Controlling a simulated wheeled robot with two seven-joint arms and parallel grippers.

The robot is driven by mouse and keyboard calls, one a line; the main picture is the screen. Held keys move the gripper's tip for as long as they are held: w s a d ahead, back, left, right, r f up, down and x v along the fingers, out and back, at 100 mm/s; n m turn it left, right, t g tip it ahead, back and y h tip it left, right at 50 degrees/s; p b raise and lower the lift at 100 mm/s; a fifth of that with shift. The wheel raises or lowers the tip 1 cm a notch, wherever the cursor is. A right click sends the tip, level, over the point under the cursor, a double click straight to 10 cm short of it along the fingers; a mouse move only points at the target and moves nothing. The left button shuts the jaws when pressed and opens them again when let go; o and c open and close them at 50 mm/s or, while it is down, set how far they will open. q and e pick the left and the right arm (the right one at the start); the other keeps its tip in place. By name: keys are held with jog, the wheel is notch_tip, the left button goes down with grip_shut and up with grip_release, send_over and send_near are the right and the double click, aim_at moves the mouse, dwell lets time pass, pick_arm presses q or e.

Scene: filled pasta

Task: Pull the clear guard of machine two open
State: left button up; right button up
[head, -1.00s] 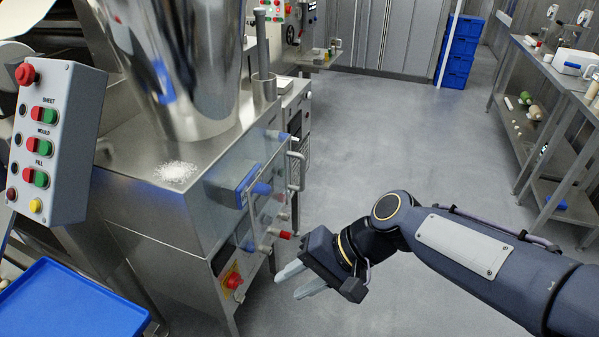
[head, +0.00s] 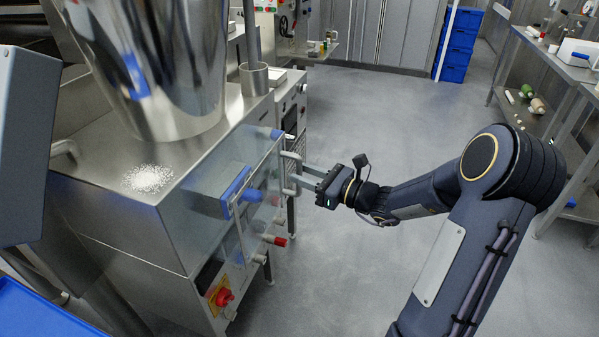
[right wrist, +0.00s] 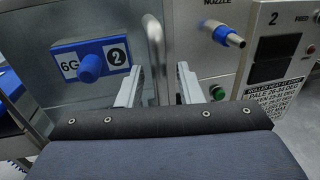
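The clear guard (head: 262,180) of machine two (head: 130,215) covers the machine's side face and looks closed. Its upright metal handle (head: 291,168) is near the guard's far edge. My right gripper (head: 301,178) is at the handle, with its fingers pointing left. In the right wrist view the fingers of my right gripper (right wrist: 158,82) are apart. The handle bar (right wrist: 154,45) shows between them, nearer the left finger, with no clear contact. A plate with a blue knob (right wrist: 91,66) and the number 2 shows left of the handle. My left gripper is not in view.
A red-tipped peg (head: 275,240) and a red knob (head: 222,297) stick out below the guard. A grey control box (head: 25,140) hangs at the left, above a blue tray (head: 40,315). Open floor (head: 385,125) lies right of the machine, towards a steel bench (head: 565,70).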

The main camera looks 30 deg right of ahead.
jog(key=shift+x, duration=0.85)
grip_shut()
